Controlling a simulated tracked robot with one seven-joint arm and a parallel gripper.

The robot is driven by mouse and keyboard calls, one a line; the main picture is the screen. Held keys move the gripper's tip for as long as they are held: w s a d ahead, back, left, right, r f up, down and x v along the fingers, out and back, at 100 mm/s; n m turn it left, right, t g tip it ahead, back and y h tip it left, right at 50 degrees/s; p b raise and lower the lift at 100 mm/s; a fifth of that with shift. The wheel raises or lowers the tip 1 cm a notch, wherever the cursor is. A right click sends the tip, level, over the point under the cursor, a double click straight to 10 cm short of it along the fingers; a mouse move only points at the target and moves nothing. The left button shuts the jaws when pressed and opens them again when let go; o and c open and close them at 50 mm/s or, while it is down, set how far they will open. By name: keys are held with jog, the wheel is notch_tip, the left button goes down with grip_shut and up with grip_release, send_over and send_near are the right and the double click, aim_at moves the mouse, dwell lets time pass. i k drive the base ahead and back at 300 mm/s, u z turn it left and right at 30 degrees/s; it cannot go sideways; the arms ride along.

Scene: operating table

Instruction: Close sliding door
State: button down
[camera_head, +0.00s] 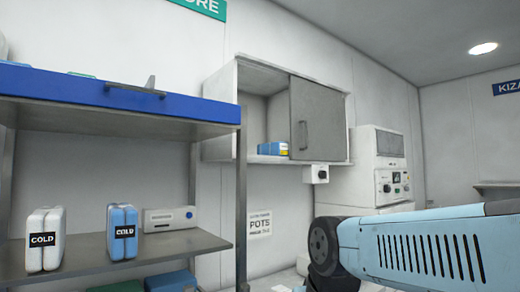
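A wall cabinet (222,95) hangs in the middle of the head view. Its grey sliding door (325,118) covers the right part of the front, with a vertical handle (303,135) near the door's left edge. The left part of the cabinet is open, and small blue and yellow boxes (273,148) show inside. My light-blue arm reaches in from the lower right, below and apart from the cabinet. My gripper is not in view.
A shelf rack with a blue top edge (60,85) stands at the left, holding a white COLD pack (44,255), a blue COLD pack (122,245) and a white device (171,220). A white machine (380,175) stands right of the cabinet. A small box (315,174) hangs under the cabinet.

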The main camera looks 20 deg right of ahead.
aim_at(317, 134)
jog(key=k, duration=0.45)
jog(key=u, duration=0.9)
jog(key=i, duration=0.1)
jog(key=z, duration=2.95)
jog(key=i, duration=1.4)
jog(key=u, duration=2.05)
jog(key=i, duration=0.2)
jog(key=u, duration=0.15)
